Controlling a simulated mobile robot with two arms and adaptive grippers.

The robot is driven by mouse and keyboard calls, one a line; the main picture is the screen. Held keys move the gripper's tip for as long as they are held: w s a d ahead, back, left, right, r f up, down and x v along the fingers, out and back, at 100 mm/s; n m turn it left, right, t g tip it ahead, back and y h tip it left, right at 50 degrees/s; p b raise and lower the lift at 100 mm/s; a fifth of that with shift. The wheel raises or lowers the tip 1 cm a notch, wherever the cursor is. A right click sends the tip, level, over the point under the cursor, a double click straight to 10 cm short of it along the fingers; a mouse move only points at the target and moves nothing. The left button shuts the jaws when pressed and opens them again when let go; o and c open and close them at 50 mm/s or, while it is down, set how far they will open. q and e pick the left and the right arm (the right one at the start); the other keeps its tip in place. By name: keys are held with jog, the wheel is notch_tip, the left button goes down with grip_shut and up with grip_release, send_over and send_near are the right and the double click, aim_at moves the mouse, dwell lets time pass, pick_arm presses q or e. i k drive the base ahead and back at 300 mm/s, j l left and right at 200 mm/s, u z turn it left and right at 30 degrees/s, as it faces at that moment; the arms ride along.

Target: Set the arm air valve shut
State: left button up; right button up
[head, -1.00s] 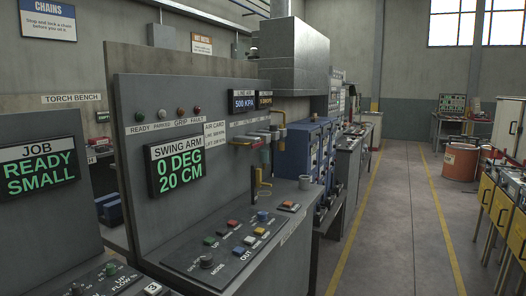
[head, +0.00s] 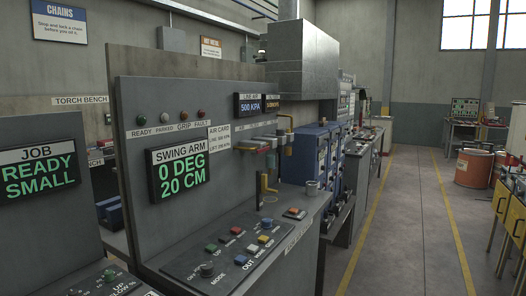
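The swing arm display (head: 180,175) on the same panel reads 0 DEG, 20 CM. A small blue display (head: 249,105) above the valves reads 500 KPA. An air card label (head: 219,138) is left of the valves. Neither of my grippers is in view.
A sloped control desk (head: 230,260) with several coloured buttons juts out below the panel. Blue cabinets (head: 322,150) stand beyond. The floor aisle (head: 405,220) on the right is clear between yellow lines.

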aim_at(265, 148)
jog(key=i+l+u, duration=0.1)
jog(key=i+l, duration=0.6)
jog(key=i+l+u, duration=0.1)
jog(key=i+l, duration=0.55)
jog(key=l, duration=0.1)
